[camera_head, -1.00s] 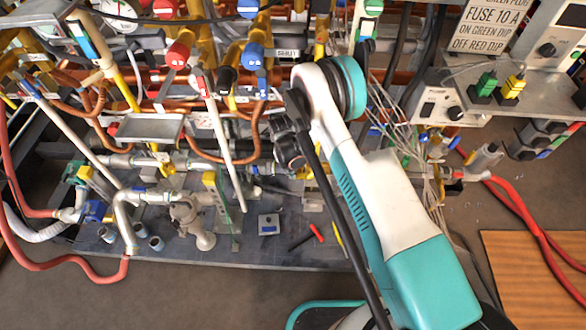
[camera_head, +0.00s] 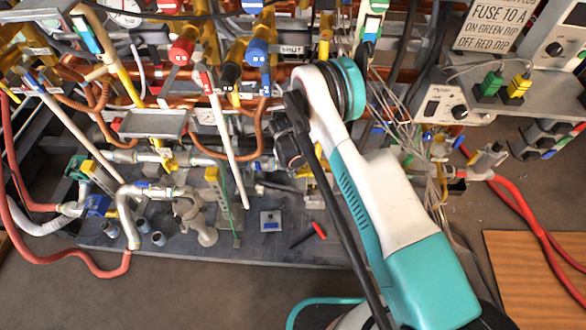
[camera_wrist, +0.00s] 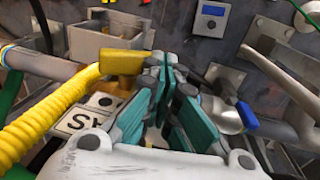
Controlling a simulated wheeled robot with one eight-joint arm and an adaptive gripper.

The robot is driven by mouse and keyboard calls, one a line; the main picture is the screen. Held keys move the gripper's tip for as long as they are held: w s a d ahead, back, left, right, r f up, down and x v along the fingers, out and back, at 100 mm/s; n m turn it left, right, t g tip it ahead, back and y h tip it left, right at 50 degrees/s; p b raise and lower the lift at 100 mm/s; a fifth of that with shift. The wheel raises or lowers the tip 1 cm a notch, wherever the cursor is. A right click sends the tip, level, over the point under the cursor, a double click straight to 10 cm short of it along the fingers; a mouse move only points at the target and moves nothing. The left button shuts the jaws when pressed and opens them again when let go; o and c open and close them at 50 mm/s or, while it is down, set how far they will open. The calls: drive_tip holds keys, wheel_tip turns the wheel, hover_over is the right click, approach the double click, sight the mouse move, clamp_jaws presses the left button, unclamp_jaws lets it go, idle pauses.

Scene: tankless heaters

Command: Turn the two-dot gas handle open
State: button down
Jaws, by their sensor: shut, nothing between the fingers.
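In the wrist view a yellow lever handle (camera_wrist: 122,62) lies against or very close to the left side of my gripper (camera_wrist: 168,72). No dots can be made out on it, so I cannot tell whether it is the two-dot gas handle. My gripper's teal-padded fingers are shut with nothing held between them. A yellow corrugated hose (camera_wrist: 55,112) runs below the handle. In the head view my white and teal arm (camera_head: 385,215) reaches into the pipework and hides my gripper.
A blue-tipped valve lever (camera_wrist: 247,117) and grey pipe are close on the gripper's right. A grey box (camera_wrist: 100,38) stands behind the yellow handle. In the head view, red (camera_head: 182,50) and blue (camera_head: 256,51) knobs, copper pipes and loose wires (camera_head: 400,115) crowd the bench.

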drive_tip(key=shift+a+f, duration=0.2)
drive_tip(key=shift+f, duration=0.5)
idle(0.3)
drive_tip(key=shift+d, duration=0.15)
idle(1.2)
